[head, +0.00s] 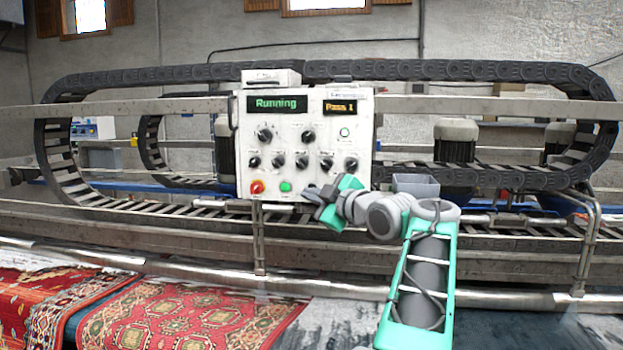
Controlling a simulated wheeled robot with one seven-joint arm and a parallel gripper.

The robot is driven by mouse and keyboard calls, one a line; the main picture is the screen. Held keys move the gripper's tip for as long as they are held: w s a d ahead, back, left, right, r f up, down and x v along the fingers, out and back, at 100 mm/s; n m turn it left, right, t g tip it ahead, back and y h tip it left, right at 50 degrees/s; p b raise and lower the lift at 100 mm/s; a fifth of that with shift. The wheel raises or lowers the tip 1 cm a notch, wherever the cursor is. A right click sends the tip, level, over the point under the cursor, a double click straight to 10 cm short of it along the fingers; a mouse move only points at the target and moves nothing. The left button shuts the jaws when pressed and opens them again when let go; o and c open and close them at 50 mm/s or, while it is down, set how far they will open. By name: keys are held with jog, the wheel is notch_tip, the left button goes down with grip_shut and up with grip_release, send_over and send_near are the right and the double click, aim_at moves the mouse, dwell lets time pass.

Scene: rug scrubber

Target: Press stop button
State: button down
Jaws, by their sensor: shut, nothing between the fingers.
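A white control panel (305,145) stands in the middle of the head view. Its lit displays read "Running" and what looks like "Pass 1". A red button (257,187) sits at the panel's lower left, uncovered and in clear view. A green button (286,187) is just right of it. My gripper (313,198) is shut and empty, in front of the panel's lower edge, to the right of both buttons and slightly lower. It covers part of the panel's lower right. Whether it touches the panel cannot be told.
Several black knobs (302,160) sit above the buttons. The scrubber's dark chain track (330,70) runs behind the panel. A metal rail (170,268) crosses in front, with red patterned rugs (185,315) at lower left.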

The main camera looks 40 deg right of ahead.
jog(key=shift+w+d, duration=0.55)
jog(key=shift+d, duration=0.2)
dwell(1.5)
jog(key=shift+w+d+p, duration=0.25)
jog(key=shift+p, duration=0.05)
jog(key=shift+w+d, duration=0.25)
jog(key=shift+d, duration=0.1)
dwell(0.6)
jog(key=shift+f, duration=0.1)
jog(key=shift+s+a+b, duration=0.5)
jog(key=shift+a+b, duration=0.15)
jog(key=shift+b, duration=0.15)
